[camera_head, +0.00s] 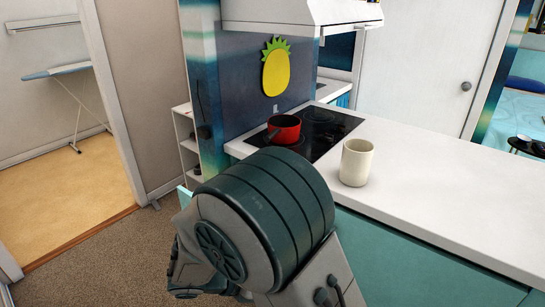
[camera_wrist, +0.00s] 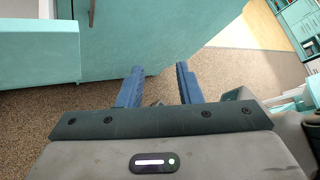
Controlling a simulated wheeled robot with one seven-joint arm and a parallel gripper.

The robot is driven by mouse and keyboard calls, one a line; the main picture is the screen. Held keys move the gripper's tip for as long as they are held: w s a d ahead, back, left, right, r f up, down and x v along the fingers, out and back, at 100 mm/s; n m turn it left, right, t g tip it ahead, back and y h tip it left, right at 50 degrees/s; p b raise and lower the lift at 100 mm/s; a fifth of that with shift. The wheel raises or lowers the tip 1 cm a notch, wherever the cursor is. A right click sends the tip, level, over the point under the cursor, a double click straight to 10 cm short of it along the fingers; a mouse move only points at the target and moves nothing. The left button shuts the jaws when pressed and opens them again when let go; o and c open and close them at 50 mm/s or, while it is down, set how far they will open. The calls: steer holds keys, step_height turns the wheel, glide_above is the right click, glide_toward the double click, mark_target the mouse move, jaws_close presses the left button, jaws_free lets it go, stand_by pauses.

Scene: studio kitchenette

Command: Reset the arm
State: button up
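My arm shows large in the lower middle of the head view, in front of the counter. My gripper (camera_wrist: 160,86) shows in the wrist view with its two blue fingers apart and nothing between them. It points toward the brown carpet (camera_wrist: 120,103) and the lower edge of a teal cabinet front (camera_wrist: 160,35). The fingertips are hidden from the head view by the arm.
A white counter (camera_head: 440,190) holds a cream mug (camera_head: 357,162) near its front edge. A red pot (camera_head: 284,128) stands on the black cooktop (camera_head: 325,130). A teal drawer or door (camera_wrist: 38,52) juts out at the left in the wrist view. Carpet (camera_head: 90,255) is clear at left.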

steer(key=s+d+r+m+y+p, duration=0.2)
steer(key=s+d+r+m+y, duration=0.2)
steer(key=m, duration=1)
steer(key=s+d+r+m+g+y+p, duration=0.1)
steer(key=s+d+r+m+y, duration=0.3)
steer(key=m, duration=1)
steer(key=d+r+y+p, duration=0.1)
steer(key=d+r+y, duration=0.2)
steer(key=d+r, duration=0.2)
steer(key=shift+d+r+m+y, duration=0.4)
steer(key=shift+r, duration=0.25)
